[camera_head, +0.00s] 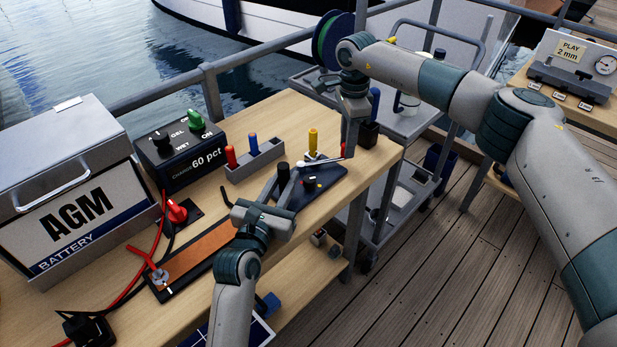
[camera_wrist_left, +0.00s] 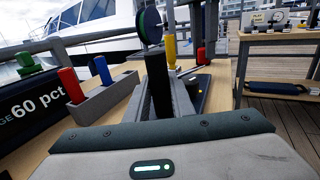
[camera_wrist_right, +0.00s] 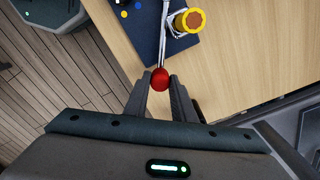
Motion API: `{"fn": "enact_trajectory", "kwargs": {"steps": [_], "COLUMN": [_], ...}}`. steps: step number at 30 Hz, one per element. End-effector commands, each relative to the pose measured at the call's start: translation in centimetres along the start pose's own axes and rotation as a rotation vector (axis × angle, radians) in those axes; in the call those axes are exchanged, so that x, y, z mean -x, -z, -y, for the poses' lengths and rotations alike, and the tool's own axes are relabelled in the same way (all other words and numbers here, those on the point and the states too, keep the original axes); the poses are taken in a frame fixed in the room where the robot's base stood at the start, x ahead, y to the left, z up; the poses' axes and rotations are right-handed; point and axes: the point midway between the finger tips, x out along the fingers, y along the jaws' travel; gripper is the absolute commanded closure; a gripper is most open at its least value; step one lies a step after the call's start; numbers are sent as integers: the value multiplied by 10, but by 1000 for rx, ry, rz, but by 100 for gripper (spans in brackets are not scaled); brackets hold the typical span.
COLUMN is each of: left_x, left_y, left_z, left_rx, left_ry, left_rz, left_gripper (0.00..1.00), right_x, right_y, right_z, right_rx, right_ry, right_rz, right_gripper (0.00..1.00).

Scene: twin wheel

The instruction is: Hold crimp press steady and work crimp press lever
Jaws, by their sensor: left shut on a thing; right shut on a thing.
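The crimp press has a dark blue base (camera_head: 325,183) on the wooden bench, with a silver lever (camera_head: 318,161) running across above it. The lever ends in a red knob (camera_wrist_right: 159,78). My left gripper (camera_head: 279,187) is shut on the press's upright black post (camera_head: 283,173). The left wrist view shows its fingers (camera_wrist_left: 168,85) around the post, whose lower part is hidden.
A grey rack (camera_head: 254,160) with red and blue handles and a yellow cylinder (camera_head: 313,140) stand close behind the press. The black charger box (camera_head: 180,155) and battery case (camera_head: 65,205) stand left. An orange strip (camera_head: 195,254) lies on the bench front. A grey cart (camera_head: 395,125) stands beyond.

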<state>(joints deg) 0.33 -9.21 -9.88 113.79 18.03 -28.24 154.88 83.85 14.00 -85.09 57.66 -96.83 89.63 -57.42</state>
Motion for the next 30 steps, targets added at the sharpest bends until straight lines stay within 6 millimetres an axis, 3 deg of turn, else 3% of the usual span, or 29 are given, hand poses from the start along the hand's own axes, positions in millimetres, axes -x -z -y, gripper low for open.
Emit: {"fn": "enact_trajectory", "kwargs": {"steps": [30], "left_x": [0], "left_y": [3], "left_z": [0], "left_rx": [1], "left_ry": [1], "left_rz": [-5], "left_gripper": [100], "right_x": [0], "right_y": [-4], "right_z": [27], "right_rx": [111], "right_ry": [2], "right_rz": [-1], "right_gripper": [85]}}
